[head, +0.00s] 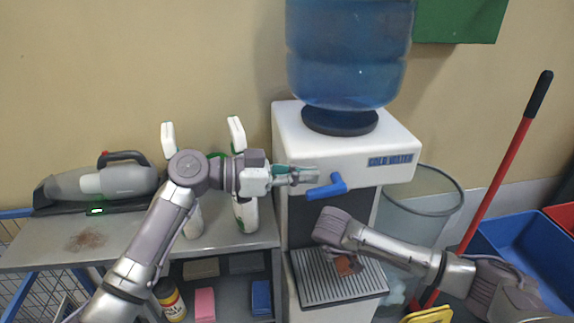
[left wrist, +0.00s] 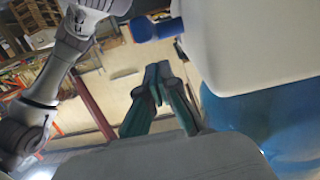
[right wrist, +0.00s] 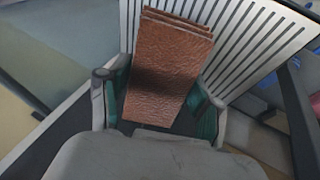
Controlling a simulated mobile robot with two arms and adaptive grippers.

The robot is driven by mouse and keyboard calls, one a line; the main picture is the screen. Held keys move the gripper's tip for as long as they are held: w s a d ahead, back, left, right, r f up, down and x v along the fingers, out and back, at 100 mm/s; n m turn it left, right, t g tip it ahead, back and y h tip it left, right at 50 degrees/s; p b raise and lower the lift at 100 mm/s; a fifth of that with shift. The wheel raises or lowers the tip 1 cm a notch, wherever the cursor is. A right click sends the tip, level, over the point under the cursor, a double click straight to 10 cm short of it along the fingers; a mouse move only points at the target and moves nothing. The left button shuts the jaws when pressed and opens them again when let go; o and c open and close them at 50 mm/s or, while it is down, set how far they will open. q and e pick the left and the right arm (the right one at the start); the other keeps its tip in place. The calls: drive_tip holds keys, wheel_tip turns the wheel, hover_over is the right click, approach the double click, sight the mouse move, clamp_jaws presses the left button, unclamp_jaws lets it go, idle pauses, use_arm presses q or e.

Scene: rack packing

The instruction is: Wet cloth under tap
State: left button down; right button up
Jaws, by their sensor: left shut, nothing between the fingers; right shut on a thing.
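The white water dispenser (head: 345,143) stands at the centre with a blue lever tap (head: 327,188) on its front. My left gripper (head: 308,175) is shut and empty, just left of and slightly above the tap. The tap also shows in the left wrist view (left wrist: 157,28), apart from the shut fingers (left wrist: 157,72). My right gripper (right wrist: 158,105) is shut on a folded brown cloth (right wrist: 168,65). The cloth shows in the head view (head: 347,265) low in front of the dispenser, over the grooved drip tray (head: 330,281). The right fingertips are mostly hidden in the head view.
A metal shelf unit (head: 30,256) at left carries a handheld vacuum (head: 105,184), white spray bottles (head: 246,212) and a brown stain (head: 87,240). Coloured sponges and a tub lie below. At right are a clear bin (head: 400,225), a red-handled pole (head: 497,180) and a blue bucket (head: 520,245).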

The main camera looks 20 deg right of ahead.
sight(312, 189)
use_arm(q)
drive_tip(key=shift+f, duration=0.95)
drive_tip(key=shift+f, duration=0.85)
